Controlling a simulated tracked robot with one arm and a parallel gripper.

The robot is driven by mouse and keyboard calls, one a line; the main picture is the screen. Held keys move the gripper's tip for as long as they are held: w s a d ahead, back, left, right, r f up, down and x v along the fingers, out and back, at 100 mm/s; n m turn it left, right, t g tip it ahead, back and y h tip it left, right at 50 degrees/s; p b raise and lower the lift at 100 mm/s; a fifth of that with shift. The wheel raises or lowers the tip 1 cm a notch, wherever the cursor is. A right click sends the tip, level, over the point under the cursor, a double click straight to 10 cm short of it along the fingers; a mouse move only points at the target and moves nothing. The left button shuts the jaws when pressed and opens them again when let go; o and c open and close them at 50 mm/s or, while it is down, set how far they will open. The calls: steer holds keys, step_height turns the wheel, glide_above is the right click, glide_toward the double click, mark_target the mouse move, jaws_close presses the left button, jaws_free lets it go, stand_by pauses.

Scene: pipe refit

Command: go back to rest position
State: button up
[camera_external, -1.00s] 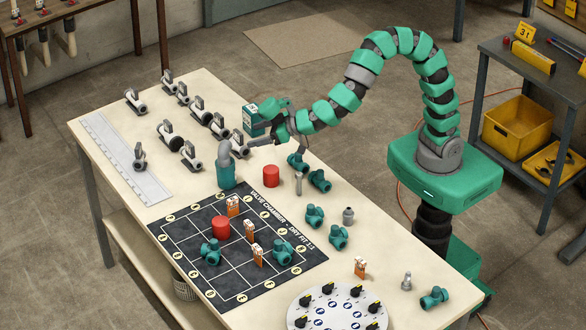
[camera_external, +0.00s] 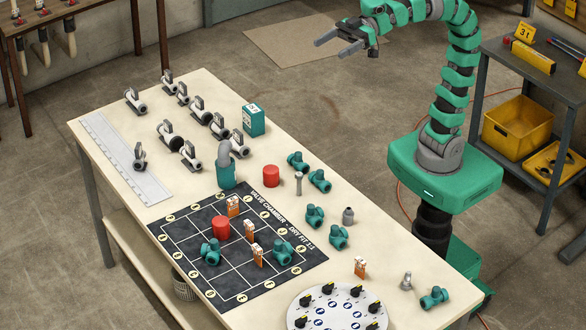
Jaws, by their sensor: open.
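My gripper (camera_external: 338,44) is open and empty, high up at the top of the picture, with its two grey fingers pointing left. It is well clear of the workbench (camera_external: 205,85) and touches nothing. My green arm curves up from its base on the right side of the bench. A teal box with a white label (camera_external: 254,120) stands upright on the bench near its far right edge. A teal holder with a grey bent pipe (camera_external: 227,172) stands left of the middle.
A dark grid mat (camera_external: 190,250) holds a red cylinder (camera_external: 220,228), teal fittings and orange-white pieces. Several grey-white valves stand at the far end. Another red cylinder (camera_external: 271,176) and teal fittings stand right of the mat. A round white dial plate (camera_external: 337,306) lies in front.

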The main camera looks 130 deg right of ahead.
steer(key=shift+g+h, duration=0.3)
steer(key=shift+h, duration=0.1)
steer(key=v, duration=0.2)
steer(key=r+v, duration=0.1)
steer(key=v, duration=0.2)
steer(key=shift+s+r, duration=0.1)
steer(key=shift+r, duration=0.1)
steer(key=o, duration=0.5)
